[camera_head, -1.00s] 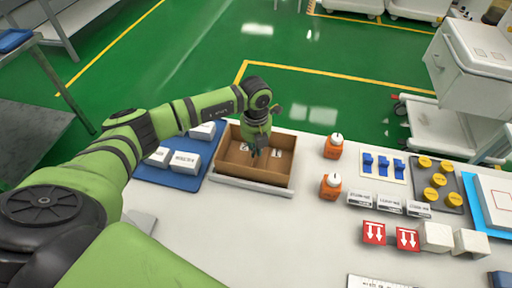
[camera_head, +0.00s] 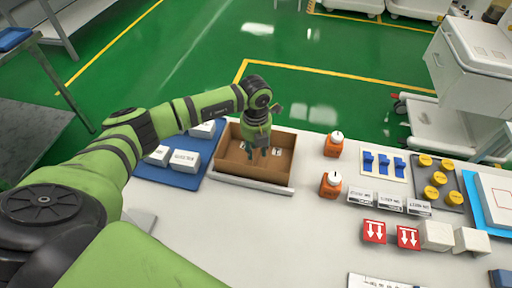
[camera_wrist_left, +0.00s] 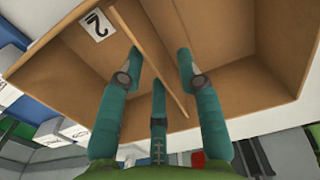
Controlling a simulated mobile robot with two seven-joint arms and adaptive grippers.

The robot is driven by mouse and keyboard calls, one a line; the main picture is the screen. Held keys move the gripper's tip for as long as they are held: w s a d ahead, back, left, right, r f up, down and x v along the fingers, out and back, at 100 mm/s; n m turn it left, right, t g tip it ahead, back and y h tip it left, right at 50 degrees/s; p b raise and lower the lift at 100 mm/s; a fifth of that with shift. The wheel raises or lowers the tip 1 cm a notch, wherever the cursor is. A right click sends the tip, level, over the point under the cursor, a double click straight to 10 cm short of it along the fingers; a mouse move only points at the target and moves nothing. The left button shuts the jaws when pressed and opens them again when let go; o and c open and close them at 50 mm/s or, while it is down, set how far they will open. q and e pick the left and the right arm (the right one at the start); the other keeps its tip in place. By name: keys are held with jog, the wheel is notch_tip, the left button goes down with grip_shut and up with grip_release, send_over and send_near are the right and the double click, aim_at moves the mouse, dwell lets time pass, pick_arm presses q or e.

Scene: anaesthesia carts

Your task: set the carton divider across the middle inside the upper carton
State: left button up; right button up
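The brown open carton (camera_head: 230,163) stands on the white table, in front of my left arm. My left gripper (camera_head: 264,150) points down into its middle. In the left wrist view the carton (camera_wrist_left: 245,35) fills most of the picture. The thin carton divider (camera_wrist_left: 140,42) stands on edge inside it, running across the middle with floor showing on both sides. My left gripper (camera_wrist_left: 160,58) is open, with its teal fingers spread on either side of the divider and gaps showing. A white label with a black mark (camera_wrist_left: 97,24) lies left of the divider. My right gripper is not in view.
A blue mat (camera_head: 165,180) with white boxes lies left of the carton. Two orange bottles (camera_head: 333,146) stand to its right. Further right are blue clips (camera_head: 383,163), a dark tray (camera_head: 452,201) with yellow-capped items, and red-and-white boxes (camera_head: 374,232). The table's front middle is clear.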

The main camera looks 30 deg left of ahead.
pick_arm(q)
jog(key=shift+r, duration=0.1)
notch_tip(320, 180, up, 12)
dwell(0.5)
